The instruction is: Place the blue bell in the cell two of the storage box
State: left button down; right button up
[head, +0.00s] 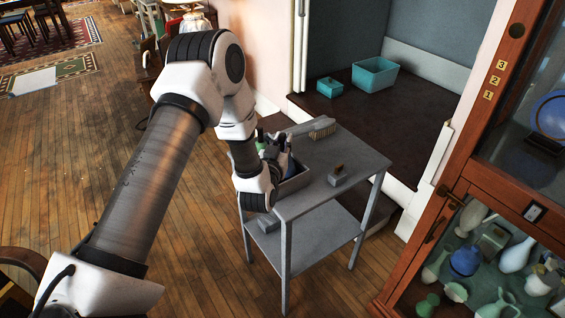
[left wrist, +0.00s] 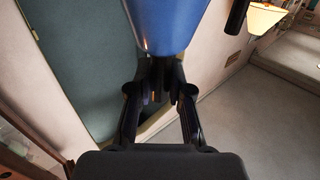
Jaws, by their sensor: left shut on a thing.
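A smooth blue thing, which looks like the blue bell (left wrist: 172,24), is at the top of the left wrist view and widens away from the fingers. My left gripper (left wrist: 159,85) is shut on its narrow end. In the head view my left arm reaches over the left side of a grey cart, and its wrist and links hide most of the gripper and the bell. A grey open box (head: 296,183) is on the cart top, partly behind my wrist. I cannot make out its cells. My right gripper is not in view.
The grey cart (head: 318,202) also bears a brush (head: 310,129) and a small grey block with a brown top (head: 338,175). A wooden glass cabinet (head: 440,240) with vases stands at right. Teal bins (head: 374,74) lie behind. Wooden floor is open at left.

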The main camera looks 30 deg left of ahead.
pick_arm(q)
notch_tip(320, 180, down, 4)
jog(key=shift+f, duration=0.15)
jog(key=shift+f, duration=0.15)
jog(key=c, duration=1.1)
grip_release()
jog(key=shift+s, duration=0.2)
jog(key=b+v, duration=0.1)
jog(key=v, duration=1)
jog(key=shift+s+d, duration=0.2)
jog(key=shift+s, duration=0.1)
